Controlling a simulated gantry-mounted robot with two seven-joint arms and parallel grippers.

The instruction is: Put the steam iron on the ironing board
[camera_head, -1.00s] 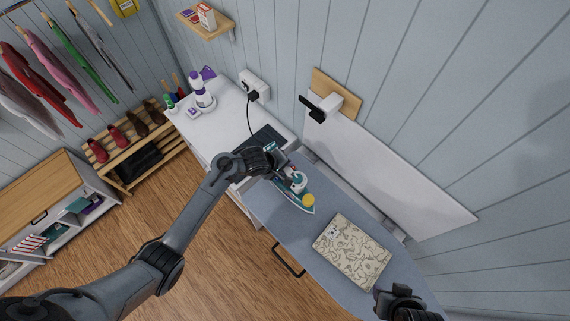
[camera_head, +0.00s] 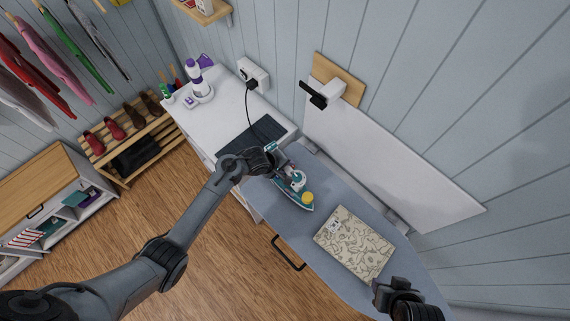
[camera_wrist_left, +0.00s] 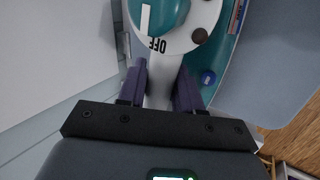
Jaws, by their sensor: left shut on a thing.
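The steam iron (camera_head: 295,187) is teal and white with a yellow round part near its tip. It is over the near-left part of the blue-grey ironing board (camera_head: 312,222); I cannot tell whether its sole touches the cover. My left gripper (camera_head: 277,167) is shut on the iron's handle. In the left wrist view, the purple fingers of my left gripper (camera_wrist_left: 160,88) clasp the white handle of the iron (camera_wrist_left: 185,40), by the word OFF. My right gripper (camera_head: 385,292) is at the board's right end, and its jaws are unclear.
A folded patterned cloth (camera_head: 354,244) lies on the board. A white counter (camera_head: 225,112) with a dark mat (camera_head: 255,138) and a purple-white bottle (camera_head: 197,80) stands at left. A cord runs to a wall outlet (camera_head: 253,74). A black handle (camera_head: 288,254) is below the board.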

